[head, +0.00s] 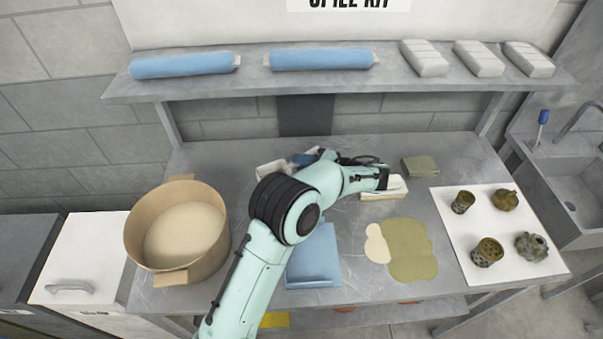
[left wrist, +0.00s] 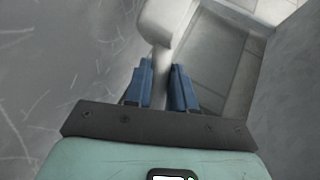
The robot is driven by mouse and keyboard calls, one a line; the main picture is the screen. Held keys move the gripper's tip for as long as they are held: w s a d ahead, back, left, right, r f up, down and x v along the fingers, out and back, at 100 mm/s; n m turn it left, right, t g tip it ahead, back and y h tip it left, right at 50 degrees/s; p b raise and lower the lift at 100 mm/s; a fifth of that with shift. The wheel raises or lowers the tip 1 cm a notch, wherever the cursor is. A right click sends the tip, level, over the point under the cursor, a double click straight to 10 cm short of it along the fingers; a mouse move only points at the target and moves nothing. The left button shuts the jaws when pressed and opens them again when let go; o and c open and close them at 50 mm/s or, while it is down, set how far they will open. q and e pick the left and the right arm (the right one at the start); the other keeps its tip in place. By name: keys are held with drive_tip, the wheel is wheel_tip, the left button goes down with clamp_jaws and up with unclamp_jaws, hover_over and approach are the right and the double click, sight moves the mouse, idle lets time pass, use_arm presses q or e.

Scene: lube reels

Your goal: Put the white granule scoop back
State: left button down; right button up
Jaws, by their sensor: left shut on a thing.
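The white granule scoop (head: 270,171) is partly hidden behind my left arm in the head view, above the back-middle of the bench. In the left wrist view its pale handle and part of its body (left wrist: 162,22) show at the top. My left gripper (head: 301,160) has blue fingers, shut on the scoop's handle; it also shows in the left wrist view (left wrist: 162,88). My forearm hides much of the gripper in the head view. A round tan tub (head: 133,235) with pale granules (head: 185,235) stands at the bench's left. My right gripper is not in view.
A blue flat item (head: 314,265) lies front middle. A white folded item (head: 392,193) lies by my wrist, a green pad (head: 420,166) behind it. An olive spill (head: 410,255) lies right of middle. A white mat (head: 512,240) holds several dirty parts. A shelf (head: 300,88) overhangs the back.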

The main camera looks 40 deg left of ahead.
use_arm(q)
drive_tip(key=shift+f, duration=1.85)
drive_tip(key=shift+f, duration=0.25)
drive_tip(key=c, duration=0.9)
unclamp_jaws()
drive_tip(key=shift+r, duration=0.1)
drive_tip(key=shift+c, duration=0.2)
drive_tip(key=shift+r, duration=0.15)
drive_tip(key=shift+d+r, duration=0.15)
drive_tip(key=shift+d, duration=0.1)
drive_tip(key=v, duration=1.1)
drive_tip(key=shift+d+r, duration=0.1)
drive_tip(key=shift+d, duration=0.15)
